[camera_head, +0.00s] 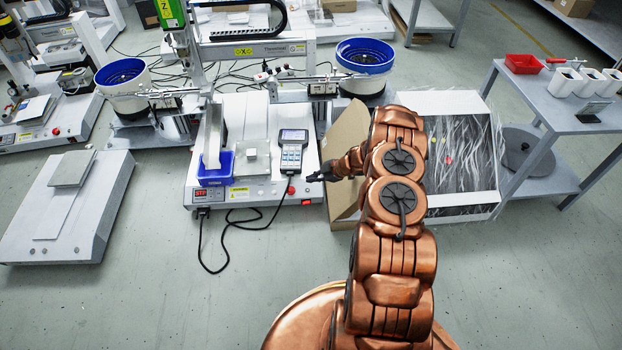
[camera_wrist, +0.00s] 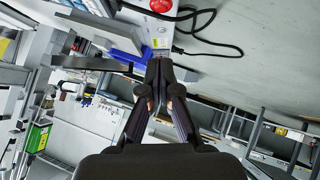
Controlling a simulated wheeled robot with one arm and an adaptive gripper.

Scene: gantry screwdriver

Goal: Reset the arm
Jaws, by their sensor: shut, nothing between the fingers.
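My copper-coloured arm rises from the bottom of the head view and bends left at its top. My gripper (camera_head: 314,178) is at the left end of the arm, next to the front right part of the gantry machine (camera_head: 256,196). In the wrist view my gripper (camera_wrist: 160,68) is shut and empty, its black fingers together. A handheld control panel (camera_head: 292,150) lies on the machine's base, a little left of the gripper. A blue bin (camera_head: 215,170) sits at the base's front left and also shows in the wrist view (camera_wrist: 127,56).
A grey table (camera_head: 540,100) with a red tray (camera_head: 523,63) and white containers is at right. A cable (camera_head: 229,240) lies on the floor in front.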

